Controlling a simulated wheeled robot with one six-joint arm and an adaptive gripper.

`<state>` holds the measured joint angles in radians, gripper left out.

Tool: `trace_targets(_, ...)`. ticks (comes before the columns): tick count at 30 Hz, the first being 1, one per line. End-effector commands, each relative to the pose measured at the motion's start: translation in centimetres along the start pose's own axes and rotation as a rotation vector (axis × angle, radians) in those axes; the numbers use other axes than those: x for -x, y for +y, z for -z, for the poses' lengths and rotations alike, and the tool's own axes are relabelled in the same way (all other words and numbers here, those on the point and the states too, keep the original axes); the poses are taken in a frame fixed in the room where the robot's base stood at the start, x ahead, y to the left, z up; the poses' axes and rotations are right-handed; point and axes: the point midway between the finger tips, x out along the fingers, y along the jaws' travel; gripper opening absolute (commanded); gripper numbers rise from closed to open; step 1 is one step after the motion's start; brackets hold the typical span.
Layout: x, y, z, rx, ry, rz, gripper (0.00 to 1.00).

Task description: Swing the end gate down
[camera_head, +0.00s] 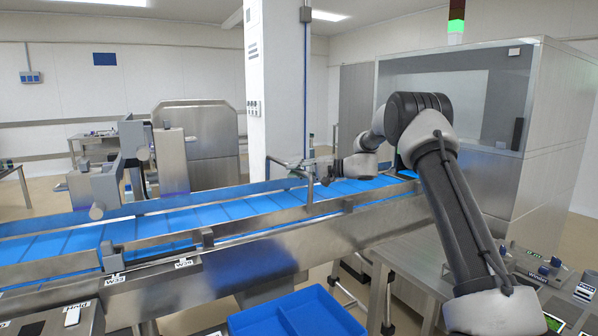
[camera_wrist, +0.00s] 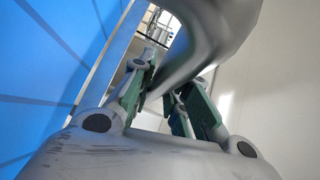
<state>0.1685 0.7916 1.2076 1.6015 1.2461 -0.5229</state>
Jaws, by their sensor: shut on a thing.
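The end gate (camera_head: 308,190) appears to be the thin metal bar frame standing across the blue conveyor, with an upright post and a sloping bar reaching left. My gripper (camera_head: 325,174) is at the frame, beside its upright post, above the belt. In the wrist view my gripper (camera_wrist: 163,95) has its green-padded fingers closed around a curved, shiny metal bar (camera_wrist: 205,45), which looks like part of the gate. The bar fills the top of that view and hides much beyond it. The exact contact is too small to see in the head view.
The blue conveyor belt (camera_head: 215,212) runs between metal side rails. A blue divided tray (camera_head: 297,314) is below its front side. A large metal cabinet (camera_head: 545,140) stands behind my arm. A white column (camera_head: 272,90) rises behind the conveyor. A control panel (camera_head: 545,275) is at right.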

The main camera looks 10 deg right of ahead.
Motion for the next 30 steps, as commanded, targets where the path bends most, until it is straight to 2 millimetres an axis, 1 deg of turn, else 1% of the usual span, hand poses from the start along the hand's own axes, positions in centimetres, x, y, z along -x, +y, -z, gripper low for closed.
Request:
trace_targets(9, -2.6, -0.3, -2.7, 0.195, -0.005, -0.193, 0.00)
trace_targets(16, -4.5, 0.3, -4.6, 0.350, -0.005, -0.348, 0.00)
trace_targets(25, -6.8, 1.9, -6.9, 0.552, -0.005, -0.549, 0.00)
trace_targets(30, -7.8, 3.2, -8.0, 0.667, -0.006, -0.663, 0.00)
